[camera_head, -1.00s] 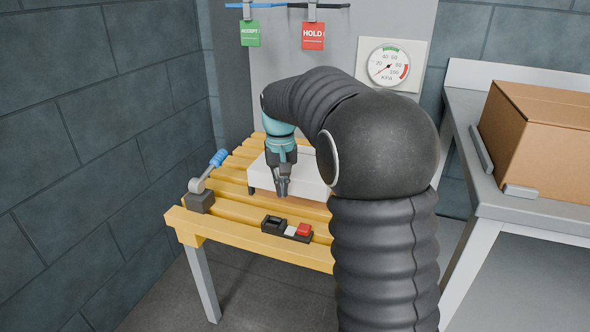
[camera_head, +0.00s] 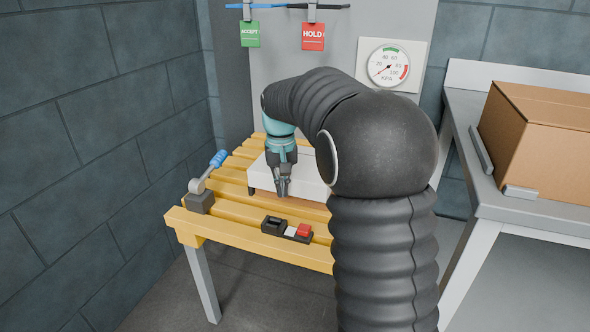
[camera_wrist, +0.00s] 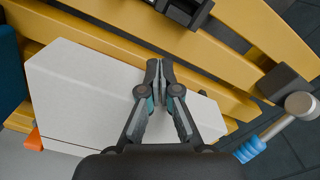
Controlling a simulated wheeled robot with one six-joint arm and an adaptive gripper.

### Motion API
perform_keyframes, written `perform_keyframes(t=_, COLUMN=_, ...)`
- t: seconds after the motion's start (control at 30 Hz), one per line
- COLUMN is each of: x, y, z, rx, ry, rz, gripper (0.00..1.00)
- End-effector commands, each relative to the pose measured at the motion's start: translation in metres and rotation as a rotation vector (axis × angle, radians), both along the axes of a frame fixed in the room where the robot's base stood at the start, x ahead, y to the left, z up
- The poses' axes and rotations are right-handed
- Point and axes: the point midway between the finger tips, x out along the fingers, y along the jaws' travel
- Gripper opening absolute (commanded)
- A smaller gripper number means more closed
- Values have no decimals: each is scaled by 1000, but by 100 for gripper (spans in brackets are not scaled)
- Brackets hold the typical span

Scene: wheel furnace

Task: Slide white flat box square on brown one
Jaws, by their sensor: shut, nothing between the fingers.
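The white flat box (camera_head: 305,178) sits on the yellow slatted table, partly hidden behind my gripper and arm. In the wrist view the white box (camera_wrist: 85,95) lies slantwise under my gripper. My gripper (camera_head: 282,194) is shut and empty, pointing down at the box's front side. In the wrist view its fingertips (camera_wrist: 160,68) reach just past the box's long edge; I cannot tell whether they touch it. A thin brown strip (camera_head: 322,199) shows below the white box's front right; it may be the brown box, mostly hidden.
A lever with a blue grip (camera_head: 217,160) stands at the table's left. A black switch block with a red button (camera_head: 303,230) is on the front rail. A large cardboard box (camera_head: 545,140) stands on the grey bench at right. A gauge (camera_head: 389,67) hangs behind.

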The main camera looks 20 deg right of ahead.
Motion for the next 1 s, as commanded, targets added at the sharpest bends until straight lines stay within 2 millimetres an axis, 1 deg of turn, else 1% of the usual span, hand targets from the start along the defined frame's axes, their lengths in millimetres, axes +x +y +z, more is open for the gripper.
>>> perform_keyframes(t=1.0, x=15, y=-11, z=1, rx=0, ry=-1, rz=0, gripper=0)
